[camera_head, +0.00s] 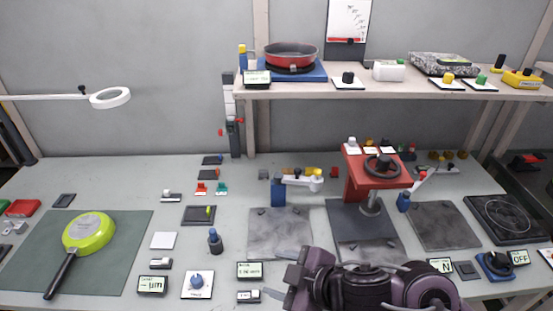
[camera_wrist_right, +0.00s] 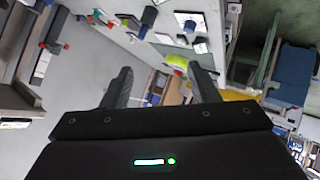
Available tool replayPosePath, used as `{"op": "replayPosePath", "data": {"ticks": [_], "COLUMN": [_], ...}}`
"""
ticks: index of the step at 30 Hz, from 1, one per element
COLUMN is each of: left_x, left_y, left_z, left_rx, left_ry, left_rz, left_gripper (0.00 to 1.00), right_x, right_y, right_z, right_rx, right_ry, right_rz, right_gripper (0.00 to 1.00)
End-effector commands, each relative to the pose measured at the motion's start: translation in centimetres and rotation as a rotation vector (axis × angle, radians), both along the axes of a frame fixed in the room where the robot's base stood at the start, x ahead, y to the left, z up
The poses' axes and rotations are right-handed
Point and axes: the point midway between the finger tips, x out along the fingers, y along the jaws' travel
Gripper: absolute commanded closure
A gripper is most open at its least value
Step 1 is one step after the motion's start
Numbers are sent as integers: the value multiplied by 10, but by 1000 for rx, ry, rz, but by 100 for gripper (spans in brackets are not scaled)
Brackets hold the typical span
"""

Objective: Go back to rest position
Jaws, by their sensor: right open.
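My right gripper (camera_head: 288,277) is at the bottom centre of the head view, low over the front of the workbench. In the right wrist view its two fingers (camera_wrist_right: 160,88) stand wide apart with nothing between them. My left gripper is in neither view. A green pan (camera_head: 90,232) with a black handle lies upside down on a dark green mat (camera_head: 130,228) at the left. A red pan (camera_head: 291,52) stands on a blue device on the shelf, well away from my gripper.
A red press (camera_head: 378,168) with a handwheel stands right of centre. A black hotplate (camera_head: 503,214) is at the right edge. Small displays and knobs line the front, including a blue knob (camera_head: 197,282). The shelf (camera_head: 300,91) spans the back right.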

Motion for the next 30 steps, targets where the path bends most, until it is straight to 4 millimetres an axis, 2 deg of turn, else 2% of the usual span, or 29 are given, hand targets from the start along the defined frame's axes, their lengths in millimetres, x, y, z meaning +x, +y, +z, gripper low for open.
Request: {"op": "replayPosePath", "data": {"ticks": [2, 4, 8, 12, 18, 21, 26, 30], "left_x": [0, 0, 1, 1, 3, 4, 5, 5], "left_y": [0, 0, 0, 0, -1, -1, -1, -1], "left_z": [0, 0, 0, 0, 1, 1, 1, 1], "left_rx": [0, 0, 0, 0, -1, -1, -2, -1], "left_ry": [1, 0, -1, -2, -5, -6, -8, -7], "left_rz": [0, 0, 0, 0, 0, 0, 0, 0], "left_gripper": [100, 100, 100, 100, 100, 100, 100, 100], "right_x": [11, 19, 15, -11, -62, -91, -75, -69], "right_y": [-7, -30, -83, -129, -173, -188, -185, -184], "right_z": [7, 6, -16, -47, -83, -96, -147, -197], "right_rx": [63, 82, 63, 16, -45, -72, -87, -99], "right_ry": [10, 50, 189, 369, 613, 732, 733, 748], "right_rz": [-180, -358, -647, -861, -1062, -1136, -1126, -1124], "right_gripper": [46, 46, 46, 46, 46, 46, 46, 46]}}
